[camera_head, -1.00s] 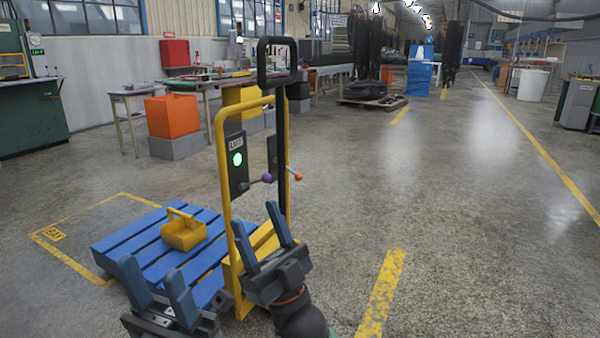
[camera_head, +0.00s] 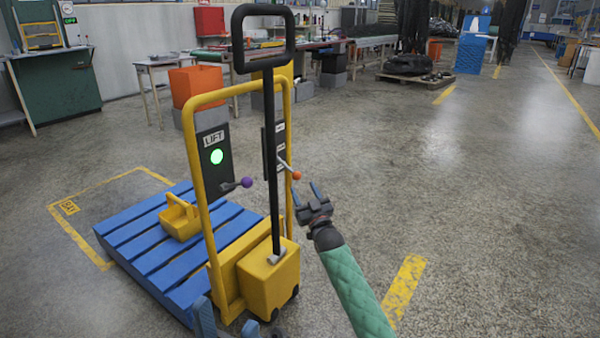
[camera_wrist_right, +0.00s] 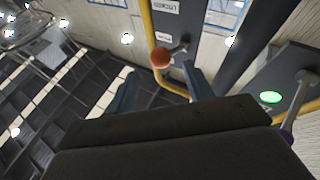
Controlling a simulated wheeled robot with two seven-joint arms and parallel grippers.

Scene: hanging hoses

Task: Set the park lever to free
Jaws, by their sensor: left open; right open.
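The lever with an orange knob (camera_head: 297,175) sticks out from a narrow dark plate on the yellow-framed pallet truck (camera_head: 268,275). The plate bears small white labels, too small to read with certainty. In the right wrist view the orange knob (camera_wrist_right: 160,57) lies ahead of and between my two finger tips, apart from them. My right gripper (camera_head: 306,192) is open and empty, just below and right of the knob. My left gripper (camera_head: 226,318) is open at the bottom edge, mostly cut off, in front of the truck's base.
A LIFT panel with a green light (camera_head: 217,157) and a purple-knobbed lever (camera_head: 247,182) is beside the orange one. The black handle (camera_head: 264,62) rises above. A blue pallet (camera_head: 150,262) carries a yellow basket (camera_head: 180,220). The floor at right is clear.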

